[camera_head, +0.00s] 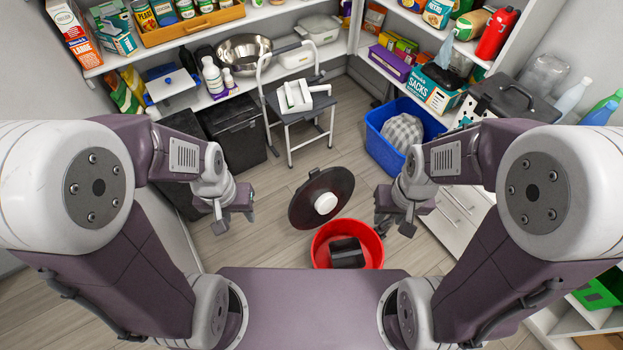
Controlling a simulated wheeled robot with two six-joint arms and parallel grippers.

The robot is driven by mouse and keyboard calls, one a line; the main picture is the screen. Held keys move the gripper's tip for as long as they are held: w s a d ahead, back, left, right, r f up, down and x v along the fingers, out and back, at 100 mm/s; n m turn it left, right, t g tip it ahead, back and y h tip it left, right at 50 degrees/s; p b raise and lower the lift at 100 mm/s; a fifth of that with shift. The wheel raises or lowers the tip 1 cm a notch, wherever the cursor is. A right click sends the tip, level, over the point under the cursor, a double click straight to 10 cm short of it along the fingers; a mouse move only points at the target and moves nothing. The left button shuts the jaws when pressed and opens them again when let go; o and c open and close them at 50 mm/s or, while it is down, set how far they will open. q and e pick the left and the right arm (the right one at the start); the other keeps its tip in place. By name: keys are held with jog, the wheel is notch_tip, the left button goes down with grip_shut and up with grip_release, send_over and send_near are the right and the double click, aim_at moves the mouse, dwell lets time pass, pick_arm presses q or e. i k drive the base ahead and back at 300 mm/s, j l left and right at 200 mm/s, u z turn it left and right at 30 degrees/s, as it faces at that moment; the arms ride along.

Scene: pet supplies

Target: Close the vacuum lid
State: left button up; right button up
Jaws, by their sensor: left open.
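The vacuum is a red round tub (376,250) on the floor just ahead of me, with a black part (347,254) inside it. Its round black lid (304,207) is tilted up behind the tub, with a white round knob (325,203) facing me. The tub's top is uncovered. My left gripper (236,222) is open and empty, to the left of the lid and apart from it. My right gripper (394,222) looks open and empty, to the right of the lid and above the tub's right side, touching neither.
A grey step stool (297,130) with a white item on it stands behind the lid. Black bins (233,138) are at the left and a blue crate (378,146) at the right. Full shelves line the back and sides. Wood floor is free around the tub.

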aim_at(326, 192)
jog(key=j+u, duration=0.15)
jog(key=j, duration=0.15)
jog(key=i+j+u, duration=0.15)
jog(key=j, duration=0.15)
jog(key=i+j+u, duration=0.25)
jog(key=i, duration=0.2)
